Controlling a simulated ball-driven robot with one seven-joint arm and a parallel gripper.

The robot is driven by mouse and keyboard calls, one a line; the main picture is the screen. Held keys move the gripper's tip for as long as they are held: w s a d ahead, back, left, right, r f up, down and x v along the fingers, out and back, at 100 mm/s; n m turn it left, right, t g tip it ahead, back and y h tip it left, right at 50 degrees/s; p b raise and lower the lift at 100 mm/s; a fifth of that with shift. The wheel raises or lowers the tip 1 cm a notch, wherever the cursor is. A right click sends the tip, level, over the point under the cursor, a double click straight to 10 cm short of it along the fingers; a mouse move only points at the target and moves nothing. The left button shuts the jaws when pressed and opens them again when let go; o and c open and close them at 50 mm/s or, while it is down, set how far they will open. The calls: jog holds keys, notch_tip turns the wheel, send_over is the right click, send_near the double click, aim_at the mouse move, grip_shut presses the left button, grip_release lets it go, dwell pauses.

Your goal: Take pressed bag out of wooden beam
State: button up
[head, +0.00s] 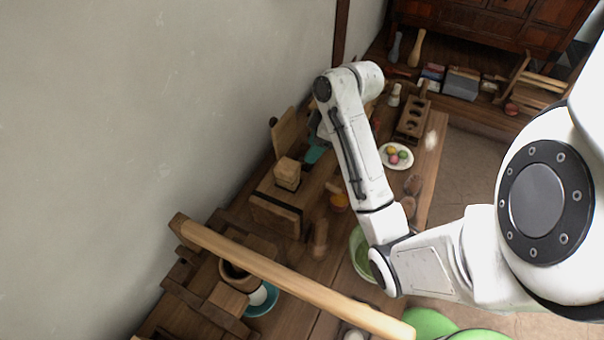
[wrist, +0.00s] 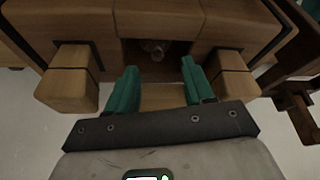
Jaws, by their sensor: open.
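In the wrist view, the wooden beam (wrist: 160,20) fills the top, with dark bands near its ends and a dark opening in its middle. A small grey-brown lump, seemingly the pressed bag (wrist: 156,50), sits in that opening, mostly in shadow. My gripper (wrist: 158,78) is open, its two teal fingers apart and pointing at the opening, with nothing seen gripped between them. In the head view, a banded wooden block, seemingly the same beam (head: 275,214), lies by the wall. My gripper (head: 315,152) is partly hidden there by my arm; the bag cannot be made out.
Wooden blocks (wrist: 70,80) jut out on both sides of the fingers. In the head view, a long pale pole (head: 285,278) crosses the front. A plate of coloured balls (head: 396,155), a holed wooden rack (head: 413,120) and a green bowl (head: 362,258) crowd the table.

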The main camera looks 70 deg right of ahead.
jog(key=shift+d+b+x, duration=0.2)
jog(key=shift+b+x, duration=0.25)
jog(key=shift+x, duration=2.15)
jog(key=shift+w, duration=0.15)
jog(key=shift+r, duration=0.1)
jog(key=shift+c, duration=0.2)
grip_shut()
